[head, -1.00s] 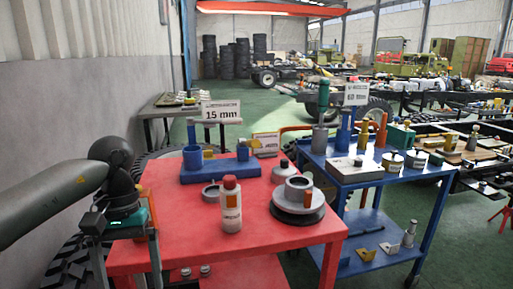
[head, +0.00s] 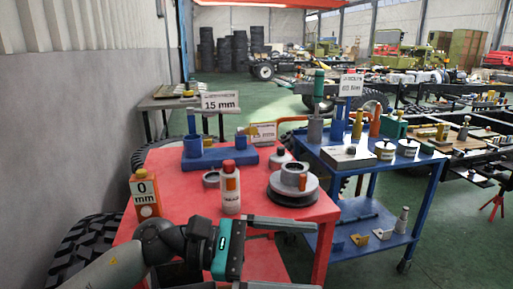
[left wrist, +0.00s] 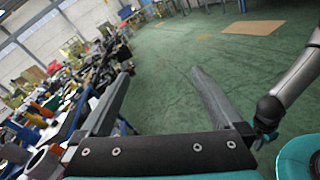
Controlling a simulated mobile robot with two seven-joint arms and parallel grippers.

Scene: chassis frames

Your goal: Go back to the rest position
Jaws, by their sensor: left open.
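My left gripper (head: 300,254) is at the bottom middle of the head view, in front of the near edge of the red table (head: 185,165). Its two fingers point right and stand wide apart, with nothing between them. In the left wrist view the open fingers (left wrist: 160,105) show over bare green floor (left wrist: 190,65).
A blue cart (head: 370,170) stands to the right. A tyre (head: 85,245) lies at left.

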